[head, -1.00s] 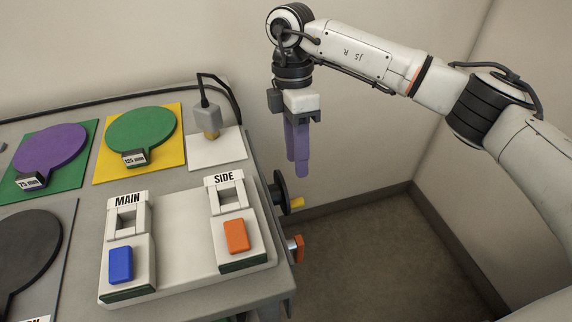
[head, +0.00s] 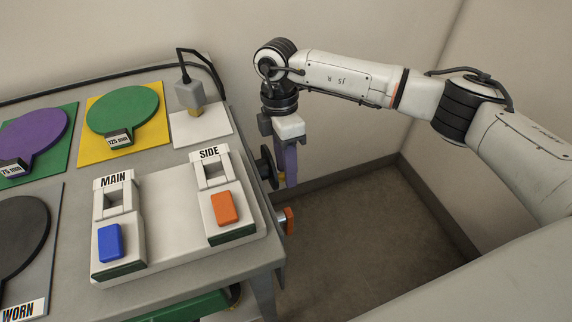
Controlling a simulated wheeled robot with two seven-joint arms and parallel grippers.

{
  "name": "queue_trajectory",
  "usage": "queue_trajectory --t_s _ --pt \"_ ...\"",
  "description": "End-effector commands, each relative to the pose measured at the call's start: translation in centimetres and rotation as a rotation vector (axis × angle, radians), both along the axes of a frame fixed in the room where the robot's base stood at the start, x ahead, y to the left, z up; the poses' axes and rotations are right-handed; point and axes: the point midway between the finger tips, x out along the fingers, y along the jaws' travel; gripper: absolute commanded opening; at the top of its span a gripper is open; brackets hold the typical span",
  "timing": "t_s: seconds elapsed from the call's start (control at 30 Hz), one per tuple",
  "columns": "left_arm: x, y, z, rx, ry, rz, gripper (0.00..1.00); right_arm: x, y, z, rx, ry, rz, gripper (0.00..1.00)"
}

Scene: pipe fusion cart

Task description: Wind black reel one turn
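The black reel (head: 265,166) is on the right side face of the cart, partly hidden behind my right gripper. A small bit of its yellow handle (head: 281,177) shows beside the fingers. My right gripper (head: 289,182) points down with purple fingers, its tips at about the height of the handle. The fingers overlap in this view, so I cannot tell their gap or whether they touch the handle. My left gripper is not in view.
An orange-red knob (head: 286,221) sticks out of the cart's side below the reel. The cart top (head: 75,225) holds a MAIN and SIDE switch panel (head: 178,212), coloured paddles and a grey tool on a white pad (head: 204,137). The floor (head: 350,240) to the right is clear.

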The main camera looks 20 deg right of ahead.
Motion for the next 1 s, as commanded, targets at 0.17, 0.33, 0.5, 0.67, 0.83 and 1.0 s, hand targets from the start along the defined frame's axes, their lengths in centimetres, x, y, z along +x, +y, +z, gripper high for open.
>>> queue_trajectory --t_s 0.17,0.33,0.5,0.67,0.83,1.0 --pt "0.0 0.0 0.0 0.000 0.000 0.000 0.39 0.0 0.0 0.0 0.000 0.000 0.000 0.19" --pt "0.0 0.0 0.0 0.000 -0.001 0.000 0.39 0.0 0.0 0.0 0.000 0.001 0.000 0.00" --pt "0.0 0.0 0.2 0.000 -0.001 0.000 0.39 -0.1 0.0 0.1 0.000 -0.011 0.001 0.00" --pt "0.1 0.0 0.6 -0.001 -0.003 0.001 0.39 -0.3 0.0 -0.1 0.000 -0.062 0.003 0.00" --pt "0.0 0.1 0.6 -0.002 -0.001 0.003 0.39 -0.6 0.0 -0.6 -0.001 -0.167 0.004 0.00" --pt "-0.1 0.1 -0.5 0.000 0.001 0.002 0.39 -0.9 0.0 -1.4 0.001 -0.298 0.004 0.00"
